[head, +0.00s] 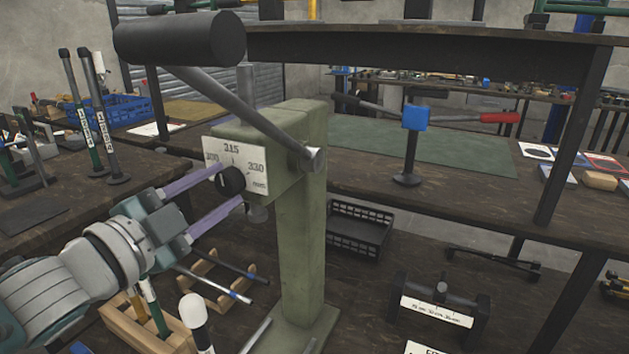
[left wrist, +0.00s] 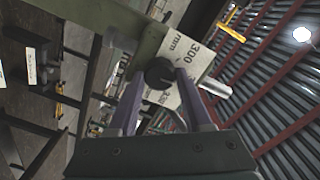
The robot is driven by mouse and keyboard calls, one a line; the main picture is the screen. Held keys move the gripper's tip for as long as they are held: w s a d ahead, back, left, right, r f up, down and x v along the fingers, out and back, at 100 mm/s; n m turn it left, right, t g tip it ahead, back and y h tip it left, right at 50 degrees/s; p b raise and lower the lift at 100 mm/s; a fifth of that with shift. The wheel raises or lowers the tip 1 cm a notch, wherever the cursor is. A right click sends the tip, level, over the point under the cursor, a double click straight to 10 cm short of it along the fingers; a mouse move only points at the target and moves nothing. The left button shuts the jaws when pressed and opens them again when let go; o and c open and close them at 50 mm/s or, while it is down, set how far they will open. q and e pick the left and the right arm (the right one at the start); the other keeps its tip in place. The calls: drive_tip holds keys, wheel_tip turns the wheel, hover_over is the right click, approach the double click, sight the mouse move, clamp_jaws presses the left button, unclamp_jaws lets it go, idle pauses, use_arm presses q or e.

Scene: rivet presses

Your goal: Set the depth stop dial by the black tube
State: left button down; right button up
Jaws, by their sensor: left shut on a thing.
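The depth stop dial is a round black knob (head: 231,180) on a white plate (head: 236,158) marked 300, 315 and 330 mm, on the green press (head: 302,200). My left gripper (head: 232,184) has its purple fingers on either side of the knob and is shut on it. The left wrist view shows the same knob (left wrist: 159,74) between the fingertips. I cannot read its exact setting. My right gripper is not in view.
The press lever (head: 235,112) with its thick black handle (head: 180,38) slants above my left gripper. A wooden rack (head: 140,325) with tubes stands below my left arm. A black crate (head: 358,228) and a dark labelled stand (head: 438,308) lie to the right.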

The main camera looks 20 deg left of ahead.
use_arm(q)
drive_tip(key=shift+m, duration=0.5)
drive_tip(key=shift+c, duration=1.6)
unclamp_jaws()
drive_tip(key=s, duration=1)
drive_tip(key=shift+a, duration=0.4)
